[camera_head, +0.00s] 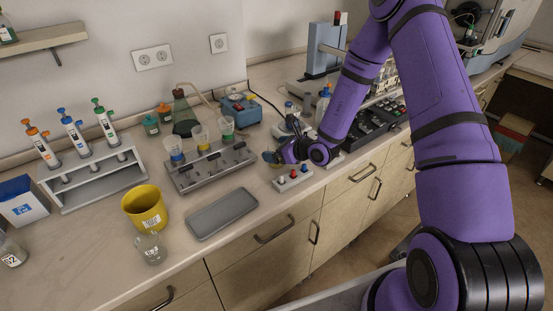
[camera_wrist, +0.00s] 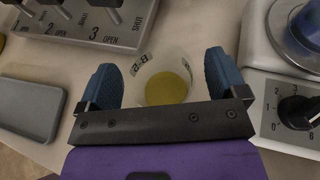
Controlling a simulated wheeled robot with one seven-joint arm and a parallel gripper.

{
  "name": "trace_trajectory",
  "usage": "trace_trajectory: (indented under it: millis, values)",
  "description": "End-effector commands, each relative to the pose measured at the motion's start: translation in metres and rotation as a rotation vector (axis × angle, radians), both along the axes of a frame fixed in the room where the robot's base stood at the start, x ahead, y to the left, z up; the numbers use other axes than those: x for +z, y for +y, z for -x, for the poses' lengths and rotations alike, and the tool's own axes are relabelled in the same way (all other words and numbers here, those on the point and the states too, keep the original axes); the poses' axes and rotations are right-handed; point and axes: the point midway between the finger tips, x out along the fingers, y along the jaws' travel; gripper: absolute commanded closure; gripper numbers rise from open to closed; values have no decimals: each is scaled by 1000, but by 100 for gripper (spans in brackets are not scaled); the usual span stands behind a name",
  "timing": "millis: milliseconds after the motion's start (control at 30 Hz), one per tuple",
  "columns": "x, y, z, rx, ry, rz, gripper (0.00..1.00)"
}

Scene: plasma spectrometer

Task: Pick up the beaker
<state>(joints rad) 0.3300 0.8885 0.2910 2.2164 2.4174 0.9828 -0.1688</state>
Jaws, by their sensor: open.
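A clear beaker with yellow liquid (camera_wrist: 166,85) and a dark printed label stands between the two blue finger pads of my gripper (camera_wrist: 163,78) in the wrist view. The gripper is open, with a small gap visible on each side of the beaker. The gripper's black bar hides the beaker's near edge. In the head view my gripper (camera_head: 283,153) is low over the counter, right of the valve rack (camera_head: 215,167), and largely hides the beaker.
A grey tray (camera_head: 222,213), a yellow pot (camera_head: 146,208) and another glass beaker (camera_head: 150,248) stand to the left. A small block with coloured knobs (camera_head: 293,179) is in front of my gripper. A stirrer with a dial (camera_wrist: 296,108) is close to the right finger.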

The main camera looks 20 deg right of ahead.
Motion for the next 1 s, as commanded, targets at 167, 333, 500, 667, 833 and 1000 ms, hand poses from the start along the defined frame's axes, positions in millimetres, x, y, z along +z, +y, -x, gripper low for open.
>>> trace_trajectory:
  millis: [167,333,500,667,833,1000]
  values:
    - [0,0,-1,0,0,0,9]
    - [0,0,0,0,0,0,39]
    - [0,0,0,0,0,0,64]
    - [0,0,0,0,0,0,64]
    - [4,0,-1,0,0,0,64]
    - [18,0,-1,0,-2,1,64]
